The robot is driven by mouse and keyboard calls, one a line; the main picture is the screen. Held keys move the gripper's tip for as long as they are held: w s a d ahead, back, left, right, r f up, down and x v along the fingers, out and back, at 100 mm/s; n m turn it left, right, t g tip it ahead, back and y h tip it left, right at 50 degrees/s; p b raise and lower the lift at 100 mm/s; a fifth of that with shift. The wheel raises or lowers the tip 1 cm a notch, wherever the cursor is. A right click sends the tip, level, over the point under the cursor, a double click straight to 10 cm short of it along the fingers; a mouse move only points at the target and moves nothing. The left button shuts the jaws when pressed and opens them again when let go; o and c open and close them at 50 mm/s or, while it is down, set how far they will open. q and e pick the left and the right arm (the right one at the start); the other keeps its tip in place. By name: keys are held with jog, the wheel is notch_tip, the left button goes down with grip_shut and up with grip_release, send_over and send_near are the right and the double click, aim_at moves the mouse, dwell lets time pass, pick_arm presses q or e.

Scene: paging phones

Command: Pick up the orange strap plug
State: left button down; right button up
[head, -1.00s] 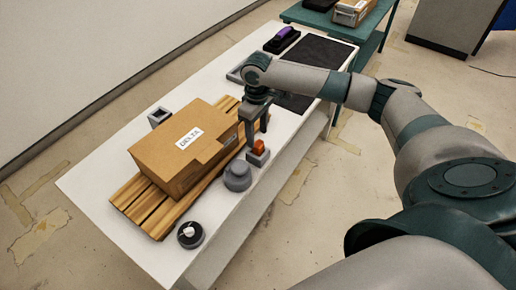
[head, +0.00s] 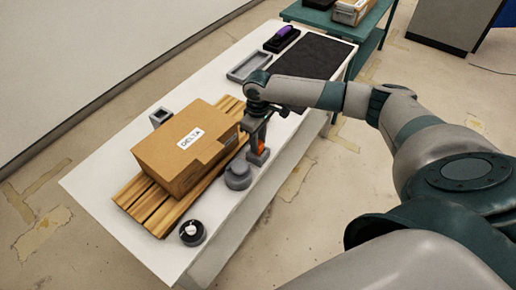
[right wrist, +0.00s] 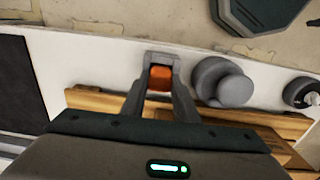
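The orange strap plug (head: 262,148) is a small block in a grey holder (head: 257,159) near the table's front edge, right of the cardboard box. My right gripper (head: 257,142) is down at the plug, with its fingers pointing down on either side of it. In the right wrist view the plug (right wrist: 160,78) shows between the two fingers (right wrist: 160,88). The fingers stand apart and I see no clear grip on the plug. The fingers hide part of the plug in the head view. My left gripper is not in view.
A cardboard box (head: 188,152) marked DELTA sits on a wooden slat pallet (head: 148,208) close by. A grey round knob-like piece (head: 237,176) stands just left of the holder. A black round item (head: 192,233), a grey tray (head: 249,64) and a dark mat (head: 312,58) are farther off.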

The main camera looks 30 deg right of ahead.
jog(key=c, duration=0.4)
jog(key=shift+c, duration=0.2)
jog(key=shift+r+b, duration=0.5)
jog(key=shift+r, duration=0.35)
notch_tip(320, 180, up, 2)
jog(key=shift+s+r+b, duration=0.1)
jog(key=shift+r+b, duration=0.1)
jog(key=shift+b, duration=0.35)
jog(key=s+r+b, duration=0.3)
jog(key=s+r, duration=0.4)
jog(key=s, duration=0.4)
jog(key=shift+s+a, duration=0.2)
jog(key=shift+a, duration=0.2)
jog(key=shift+a, duration=0.1)
